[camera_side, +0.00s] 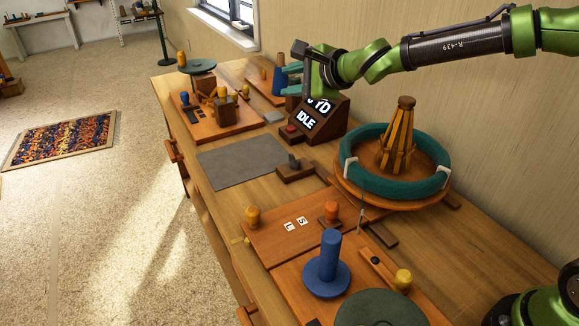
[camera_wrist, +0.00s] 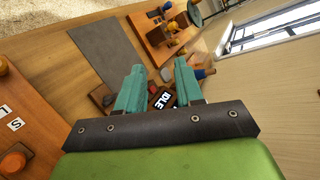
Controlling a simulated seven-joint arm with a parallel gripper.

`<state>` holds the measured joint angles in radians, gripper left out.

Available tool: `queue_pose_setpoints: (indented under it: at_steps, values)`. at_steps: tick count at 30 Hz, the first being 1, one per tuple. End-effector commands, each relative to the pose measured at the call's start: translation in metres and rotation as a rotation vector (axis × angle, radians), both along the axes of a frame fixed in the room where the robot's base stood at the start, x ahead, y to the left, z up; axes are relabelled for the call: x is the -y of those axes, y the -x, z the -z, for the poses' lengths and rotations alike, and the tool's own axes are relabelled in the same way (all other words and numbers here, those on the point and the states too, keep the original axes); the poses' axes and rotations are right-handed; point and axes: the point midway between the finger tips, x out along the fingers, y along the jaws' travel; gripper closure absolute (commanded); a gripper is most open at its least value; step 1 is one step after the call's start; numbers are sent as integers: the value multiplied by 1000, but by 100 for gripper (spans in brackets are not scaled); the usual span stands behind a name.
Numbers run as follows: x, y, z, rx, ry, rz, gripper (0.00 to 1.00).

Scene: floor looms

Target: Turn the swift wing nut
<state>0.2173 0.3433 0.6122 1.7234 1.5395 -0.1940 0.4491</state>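I cannot make out a distinct wing nut. My gripper (camera_side: 287,79) is above the far part of the bench, behind the sign box and well to the left of the swift. Its teal fingers show apart in the wrist view (camera_wrist: 159,72), with nothing held between them. The swift is not visible in the wrist view.
A dark sign box reading IDLE (camera_side: 318,118), with a red button, stands below my gripper. A grey mat (camera_side: 243,160) lies bare mid-bench. A dark block (camera_side: 295,172) sits beside it. Blue-peg (camera_side: 328,262) and orange-knob (camera_side: 331,210) boards fill the near end. A wall runs behind.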

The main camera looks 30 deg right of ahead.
Motion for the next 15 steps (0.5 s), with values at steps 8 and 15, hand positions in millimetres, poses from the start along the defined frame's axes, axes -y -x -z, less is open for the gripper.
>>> queue_pose_setpoints:
  at_steps: [8, 15]
  values:
    - [33, -37, 66, -418, -538, 640, 64]
    - [34, -4, 81, -735, -716, 981, 64]
